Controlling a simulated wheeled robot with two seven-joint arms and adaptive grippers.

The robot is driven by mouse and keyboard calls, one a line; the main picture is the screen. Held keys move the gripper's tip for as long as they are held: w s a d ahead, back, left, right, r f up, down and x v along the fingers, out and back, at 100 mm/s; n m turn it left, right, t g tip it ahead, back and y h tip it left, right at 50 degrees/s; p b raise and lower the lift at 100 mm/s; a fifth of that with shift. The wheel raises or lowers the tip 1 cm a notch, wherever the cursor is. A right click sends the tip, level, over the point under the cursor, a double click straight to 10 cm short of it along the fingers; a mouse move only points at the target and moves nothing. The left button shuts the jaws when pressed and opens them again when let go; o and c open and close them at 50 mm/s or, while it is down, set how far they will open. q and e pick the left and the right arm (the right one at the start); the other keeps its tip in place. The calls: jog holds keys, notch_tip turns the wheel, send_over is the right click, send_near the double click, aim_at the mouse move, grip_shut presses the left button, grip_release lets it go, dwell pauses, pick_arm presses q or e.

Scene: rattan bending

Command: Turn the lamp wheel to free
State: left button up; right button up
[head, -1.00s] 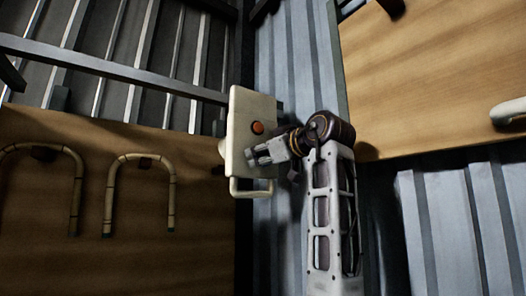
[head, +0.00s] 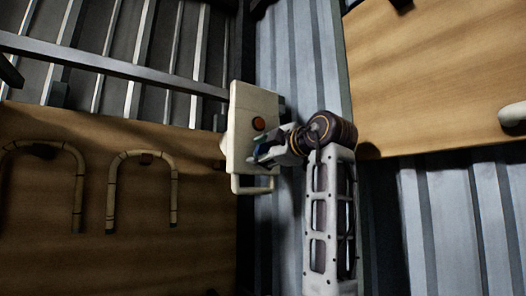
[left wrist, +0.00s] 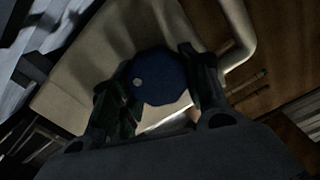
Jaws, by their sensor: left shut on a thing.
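The lamp wheel (left wrist: 160,77) is a dark blue, many-sided knob with a small pale dot near its left edge. It sits on the front of a cream lamp box (head: 252,103), which also shows in the left wrist view (left wrist: 88,62). In the head view the fingers hide most of the wheel. My right gripper is not in view.
A cream handle (head: 252,188) hangs below the box. Bent rattan pieces (head: 143,154) hang on a wooden panel (head: 110,255) at the left. Another wooden panel (head: 430,75) is at upper right, with corrugated metal walls around. A metal rail (head: 100,65) runs towards the box.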

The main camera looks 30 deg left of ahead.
pick_arm(q)
jog(key=n, duration=0.4)
jog(key=shift+f+n, duration=0.15)
jog(key=shift+n, duration=0.15)
jog(key=shift+f+n, duration=0.2)
jog(key=shift+n, duration=1.9)
jog(key=o, duration=1)
jog(key=shift+o, duration=0.2)
jog(key=v, duration=1.2)
